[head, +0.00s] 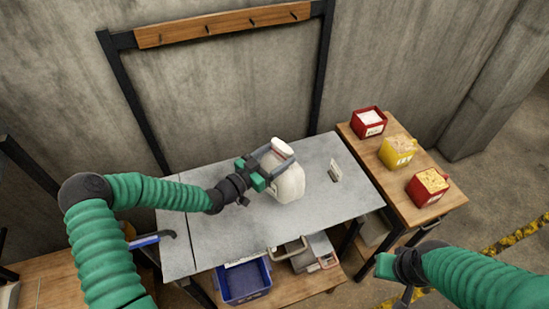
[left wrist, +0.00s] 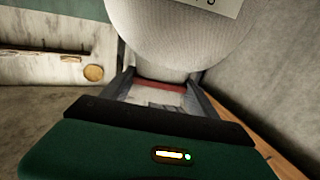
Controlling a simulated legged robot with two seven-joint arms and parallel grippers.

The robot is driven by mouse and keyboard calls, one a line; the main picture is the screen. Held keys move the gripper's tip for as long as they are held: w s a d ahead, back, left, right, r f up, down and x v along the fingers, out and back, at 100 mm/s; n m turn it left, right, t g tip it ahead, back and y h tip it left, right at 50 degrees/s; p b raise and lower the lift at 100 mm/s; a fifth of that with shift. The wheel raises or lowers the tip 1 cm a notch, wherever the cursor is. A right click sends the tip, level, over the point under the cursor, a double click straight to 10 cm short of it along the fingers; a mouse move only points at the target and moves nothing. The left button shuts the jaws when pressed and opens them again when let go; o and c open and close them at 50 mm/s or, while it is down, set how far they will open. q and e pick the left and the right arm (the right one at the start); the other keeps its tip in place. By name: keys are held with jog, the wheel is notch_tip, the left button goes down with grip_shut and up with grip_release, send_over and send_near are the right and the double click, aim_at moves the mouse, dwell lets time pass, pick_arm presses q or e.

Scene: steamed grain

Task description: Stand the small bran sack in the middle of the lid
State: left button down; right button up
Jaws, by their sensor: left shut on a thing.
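A white, rounded sack (head: 290,184) hangs at my left gripper (head: 277,160), over the middle of the grey metal tabletop. My left gripper is shut on its top part, where a red band shows. In the left wrist view the sack (left wrist: 178,28) fills the top middle, with a printed label on its woven cloth. The fingers (left wrist: 162,78) stand on either side of a white and red part. I cannot tell whether its base touches the surface. No separate lid can be made out. My right gripper (head: 388,266) is empty-looking at the lower right; its jaws are unclear.
A small pale card (head: 335,171) stands on the grey tabletop (head: 330,205), right of the sack. A wooden side table holds red (head: 368,122), yellow (head: 397,151) and red (head: 427,188) bins. A blue crate (head: 243,281) sits on the lower shelf. A blue-handled tool (head: 150,239) lies left.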

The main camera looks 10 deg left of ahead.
aim_at(277, 162)
pick_arm(q)
jog(key=shift+w+r, duration=0.3)
jog(key=shift+a+f+p, duration=0.15)
jog(key=shift+f+p, duration=0.6)
jog(key=shift+f, duration=1)
jog(key=c, duration=0.6)
grip_release()
jog(key=shift+s+f, duration=0.1)
jog(key=shift+f, duration=0.2)
jog(key=shift+c, duration=0.2)
jog(key=o, duration=0.4)
jog(key=shift+s, duration=0.1)
jog(key=shift+r, duration=0.1)
